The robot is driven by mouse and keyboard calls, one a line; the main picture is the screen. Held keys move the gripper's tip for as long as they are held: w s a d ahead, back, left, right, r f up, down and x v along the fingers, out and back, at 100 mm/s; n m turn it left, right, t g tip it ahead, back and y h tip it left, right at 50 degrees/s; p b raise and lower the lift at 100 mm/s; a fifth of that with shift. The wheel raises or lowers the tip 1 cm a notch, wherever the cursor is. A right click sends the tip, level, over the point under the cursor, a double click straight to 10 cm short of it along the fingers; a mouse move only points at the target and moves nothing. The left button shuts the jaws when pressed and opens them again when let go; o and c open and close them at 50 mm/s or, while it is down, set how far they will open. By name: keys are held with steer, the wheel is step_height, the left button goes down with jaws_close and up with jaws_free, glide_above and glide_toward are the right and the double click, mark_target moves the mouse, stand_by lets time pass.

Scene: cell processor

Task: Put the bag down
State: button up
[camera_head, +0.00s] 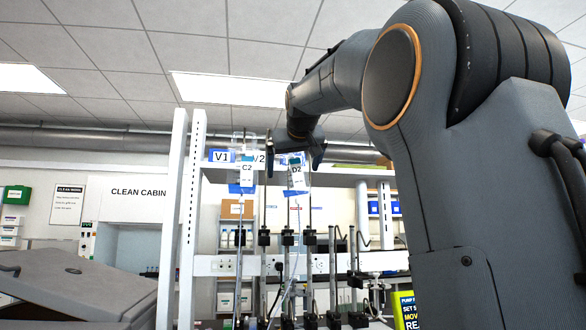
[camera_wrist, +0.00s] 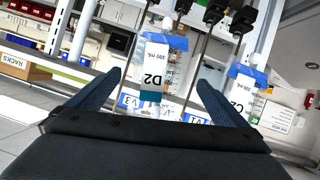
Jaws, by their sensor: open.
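The clear bag labelled D2 (camera_head: 296,178) hangs upright below the shelf rail of the white rack in the head view, with a thin tube below it. The D2 bag also shows in the wrist view (camera_wrist: 152,78), ahead of and between the fingers. My gripper (camera_head: 294,160) is at the bag's upper part. In the wrist view, my gripper (camera_wrist: 159,80) has its two dark fingers spread apart, with visible gaps on both sides of the bag. The bag's top hanging point is hidden behind my gripper in the head view.
A second bag, C2 (camera_head: 247,174), hangs just left of D2; it also shows in the wrist view (camera_wrist: 242,92), close beside the right finger. A white rack post (camera_head: 188,220) stands left. Several dark pole clamps (camera_head: 310,238) stand below. A V1 sign (camera_head: 221,156) is on the rail.

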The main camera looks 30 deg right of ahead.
mark_target(293, 169)
steer(key=shift+p+x, duration=0.55)
steer(key=shift+x, duration=1.05)
steer(key=c, duration=1.2)
steer(key=shift+r, duration=0.1)
